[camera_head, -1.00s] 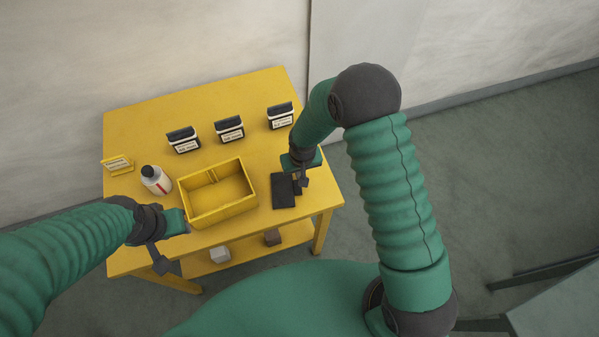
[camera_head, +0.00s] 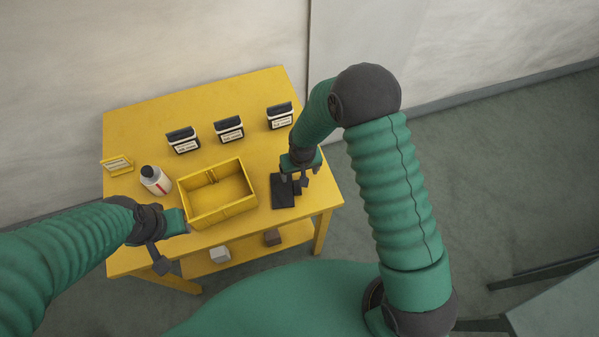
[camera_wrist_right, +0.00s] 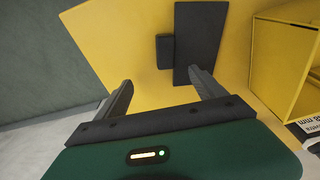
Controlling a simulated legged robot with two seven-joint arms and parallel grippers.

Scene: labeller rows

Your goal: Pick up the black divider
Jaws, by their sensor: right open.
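The black divider (camera_head: 283,192) is a flat dark plate lying near the table's front right, beside the yellow bin. In the right wrist view the plate (camera_wrist_right: 203,40) has a small black block (camera_wrist_right: 165,52) at its edge; I cannot tell whether they are joined. My right gripper (camera_head: 304,180) is over the plate's right side. In the right wrist view the right gripper (camera_wrist_right: 163,82) is open, its fingers apart and empty, with the block ahead of the gap. My left gripper (camera_head: 172,245) is at the table's front left, away from the divider; its jaw state is unclear.
The yellow bin (camera_head: 250,202) stands left of the divider. A white bottle (camera_head: 155,181) and a yellow sign (camera_head: 117,165) are at the left. Three dark labelled boxes stand in a row behind, the nearest to my right arm (camera_head: 280,116) close to it. Two small blocks sit on the lower shelf.

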